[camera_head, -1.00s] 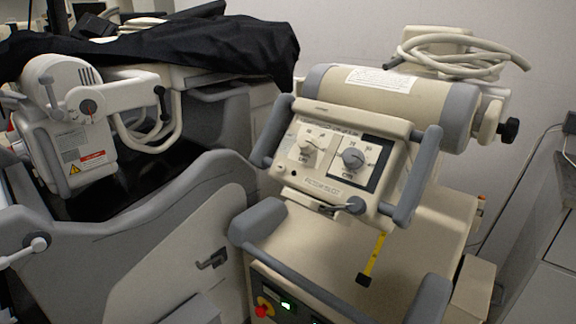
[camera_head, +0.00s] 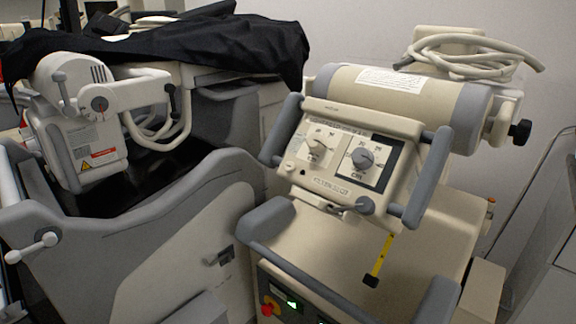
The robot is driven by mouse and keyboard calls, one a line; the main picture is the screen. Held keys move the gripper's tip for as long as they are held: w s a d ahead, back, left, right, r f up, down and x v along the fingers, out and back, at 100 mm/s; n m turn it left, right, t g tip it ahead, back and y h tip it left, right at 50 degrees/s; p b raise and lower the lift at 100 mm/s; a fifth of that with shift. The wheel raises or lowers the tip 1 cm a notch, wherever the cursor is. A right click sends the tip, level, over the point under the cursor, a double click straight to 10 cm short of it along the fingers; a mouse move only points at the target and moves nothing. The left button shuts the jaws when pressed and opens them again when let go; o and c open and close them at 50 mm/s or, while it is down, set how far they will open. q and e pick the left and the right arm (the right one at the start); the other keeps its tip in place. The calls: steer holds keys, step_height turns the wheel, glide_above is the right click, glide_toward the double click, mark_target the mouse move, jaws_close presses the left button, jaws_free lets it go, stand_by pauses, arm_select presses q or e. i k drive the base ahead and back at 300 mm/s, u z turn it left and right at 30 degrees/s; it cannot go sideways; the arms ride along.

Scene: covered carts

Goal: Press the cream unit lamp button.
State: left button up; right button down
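The cream unit (camera_head: 410,230) stands right of centre in the head view. Its tilted control panel (camera_head: 345,185) carries two dials: a cream one (camera_head: 318,146) on the left and a grey one (camera_head: 362,158) on a dark plate on the right. Small round features sit on the panel's left side, below the cream dial; I cannot tell which is the lamp button. Lower on the unit's front are a red knob (camera_head: 270,306) and a small lit green display (camera_head: 294,304). Neither of my grippers is in view.
Grey handles (camera_head: 428,178) flank the panel. A coiled cable (camera_head: 470,55) lies on top of the unit. A cabinet (camera_head: 545,260) stands at far right.

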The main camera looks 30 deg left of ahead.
mark_target(289, 167)
steer(key=u, duration=1.2)
steer(key=k, duration=1.1)
steer(key=u, duration=0.55)
